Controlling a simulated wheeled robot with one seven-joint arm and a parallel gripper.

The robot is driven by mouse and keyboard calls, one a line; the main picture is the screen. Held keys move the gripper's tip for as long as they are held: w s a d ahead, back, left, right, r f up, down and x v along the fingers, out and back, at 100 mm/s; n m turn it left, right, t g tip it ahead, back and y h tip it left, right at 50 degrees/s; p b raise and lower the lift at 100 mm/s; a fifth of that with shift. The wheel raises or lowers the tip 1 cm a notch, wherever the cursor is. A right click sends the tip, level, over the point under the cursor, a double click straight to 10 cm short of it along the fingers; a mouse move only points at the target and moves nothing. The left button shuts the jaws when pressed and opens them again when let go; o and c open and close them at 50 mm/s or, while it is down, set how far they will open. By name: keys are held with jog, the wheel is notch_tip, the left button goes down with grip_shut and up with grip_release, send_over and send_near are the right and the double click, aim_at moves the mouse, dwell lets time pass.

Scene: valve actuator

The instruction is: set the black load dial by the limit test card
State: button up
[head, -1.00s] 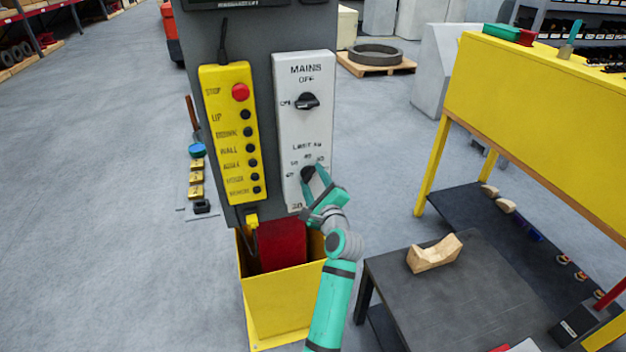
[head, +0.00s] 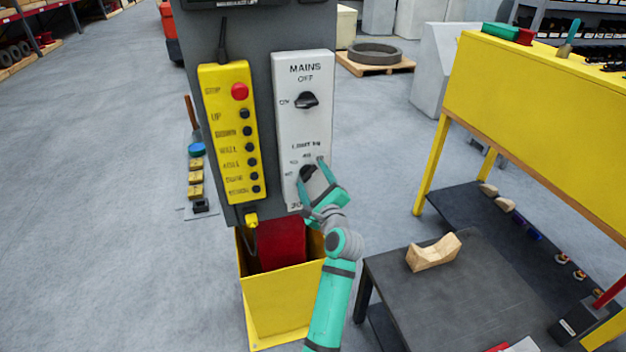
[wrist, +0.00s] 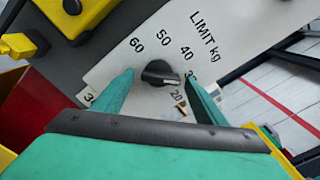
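The black load dial (head: 307,173) is on the lower part of the white panel (head: 292,125), under the LIMIT kg label. In the wrist view the dial (wrist: 160,73) sits among the numbers 60, 50, 40 and 20; another number is partly covered by the right finger. Its ridge lies nearly sideways, one end toward the partly covered number; I cannot tell its exact setting. My gripper (head: 310,168) is open at the dial. In the wrist view its fingers (wrist: 160,78) stand either side of the dial with small gaps. I cannot make out a limit test card.
The black mains knob (head: 306,100) is above on the same panel. A yellow push-button pendant (head: 230,130) hangs to the left. A yellow bin (head: 285,300) with something red inside stands below. A dark table (head: 470,290) with a wooden block (head: 434,252) stands to the right.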

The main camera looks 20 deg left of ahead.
jog(key=shift+s, duration=0.1)
jog(key=v, duration=1)
jog(key=shift+s+d, duration=0.25)
jog(key=shift+d, duration=0.05)
jog(key=s+d+f+n+h, duration=0.4)
jog(key=s+d+f, duration=0.3)
jog(key=s+f, duration=0.4)
jog(key=s+d+f+n+h, duration=0.4)
jog(key=s+d+f, duration=0.4)
jog(key=s+f, duration=0.25)
jog(key=s+r+n+h, duration=0.1)
jog(key=s+n, duration=0.5)
jog(key=s, duration=0.7)
jog(key=s+d+r+n+h, duration=0.1)
jog(key=s+r+n, duration=0.2)
jog(key=s, duration=1.1)
jog(key=n, duration=0.3)
jog(key=shift+s+d+r, duration=0.2)
jog(key=shift+s+r, duration=0.05)
jog(key=shift+s, duration=0.05)
